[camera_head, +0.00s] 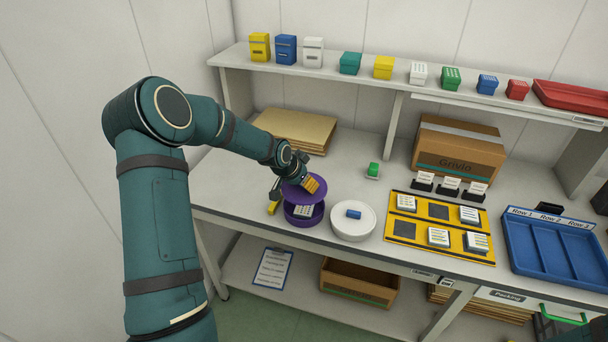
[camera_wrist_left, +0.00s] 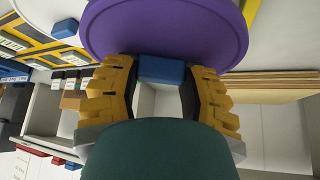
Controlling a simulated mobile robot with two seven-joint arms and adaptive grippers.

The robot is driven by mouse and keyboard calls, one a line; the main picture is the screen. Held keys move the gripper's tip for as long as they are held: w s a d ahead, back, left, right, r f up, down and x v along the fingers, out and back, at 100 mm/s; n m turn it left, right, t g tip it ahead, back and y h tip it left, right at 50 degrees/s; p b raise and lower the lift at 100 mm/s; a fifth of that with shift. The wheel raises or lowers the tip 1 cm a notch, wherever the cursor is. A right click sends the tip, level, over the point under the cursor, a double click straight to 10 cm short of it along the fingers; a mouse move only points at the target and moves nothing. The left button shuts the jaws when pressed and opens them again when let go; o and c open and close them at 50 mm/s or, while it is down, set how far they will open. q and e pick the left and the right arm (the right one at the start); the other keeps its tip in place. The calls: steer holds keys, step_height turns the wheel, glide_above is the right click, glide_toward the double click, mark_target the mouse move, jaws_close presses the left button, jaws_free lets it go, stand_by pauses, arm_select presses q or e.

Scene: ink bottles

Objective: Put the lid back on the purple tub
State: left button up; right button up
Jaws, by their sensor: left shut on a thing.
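The purple tub (camera_head: 304,218) stands near the front edge of the bench, with a pale labelled item (camera_head: 303,211) showing inside its open top. The round purple lid (camera_head: 297,193) is above the tub's far side and covers part of its opening from this view. My left gripper (camera_head: 309,186) is shut on the lid's blue knob. In the left wrist view, the purple lid (camera_wrist_left: 165,30) fills the top of the picture, and its blue knob (camera_wrist_left: 162,69) sits between the orange fingers of my left gripper (camera_wrist_left: 162,80). My right gripper is not in view.
A yellow board (camera_head: 438,218) with labelled pieces and a blue tray (camera_head: 555,245) lie further right. Cardboard sheets (camera_head: 296,130) lie behind.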

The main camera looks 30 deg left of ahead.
arm_select(q)
steer(key=shift+f+b, duration=1.25)
steer(key=shift+f, duration=0.9)
steer(key=shift+f+b, duration=0.8)
steer(key=shift+f, duration=0.25)
steer(key=shift+f+b, duration=0.15)
steer(key=shift+b, duration=0.4)
stand_by(0.3)
steer(key=o, duration=1.1)
